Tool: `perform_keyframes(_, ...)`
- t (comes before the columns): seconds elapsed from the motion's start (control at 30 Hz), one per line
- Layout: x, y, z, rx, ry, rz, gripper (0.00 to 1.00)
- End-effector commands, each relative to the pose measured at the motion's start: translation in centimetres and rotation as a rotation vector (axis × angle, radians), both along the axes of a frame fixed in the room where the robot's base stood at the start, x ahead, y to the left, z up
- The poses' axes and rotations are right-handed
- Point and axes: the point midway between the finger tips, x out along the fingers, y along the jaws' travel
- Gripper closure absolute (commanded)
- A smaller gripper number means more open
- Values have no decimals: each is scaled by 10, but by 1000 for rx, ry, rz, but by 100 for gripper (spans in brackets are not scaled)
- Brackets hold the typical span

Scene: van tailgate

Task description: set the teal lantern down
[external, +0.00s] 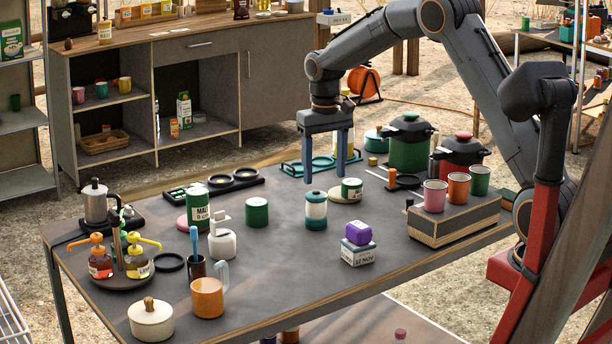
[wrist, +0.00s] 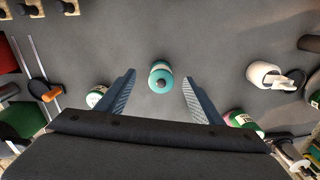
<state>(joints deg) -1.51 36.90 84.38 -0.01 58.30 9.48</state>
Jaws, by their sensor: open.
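In the external view the fingertips appear just above and slightly behind the lantern. In the wrist view the lantern (wrist: 160,78) lies between the two spread fingers (wrist: 159,76), seen from above, with a gap on either side. No contact with it shows.
Stacked purple and white boxes (external: 358,243) are in front right. A crate with cups (external: 452,222) is farther right. The front middle tabletop is clear.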

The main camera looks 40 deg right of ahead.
Motion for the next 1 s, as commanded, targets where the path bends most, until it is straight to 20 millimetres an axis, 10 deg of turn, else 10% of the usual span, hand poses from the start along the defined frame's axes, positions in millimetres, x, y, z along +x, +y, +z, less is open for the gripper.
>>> perform_keyframes(0.6,-302,-16,-39,-4,-52,130,39)
perform_keyframes(1.0,-342,-17,-49,-5,-56,147,38)
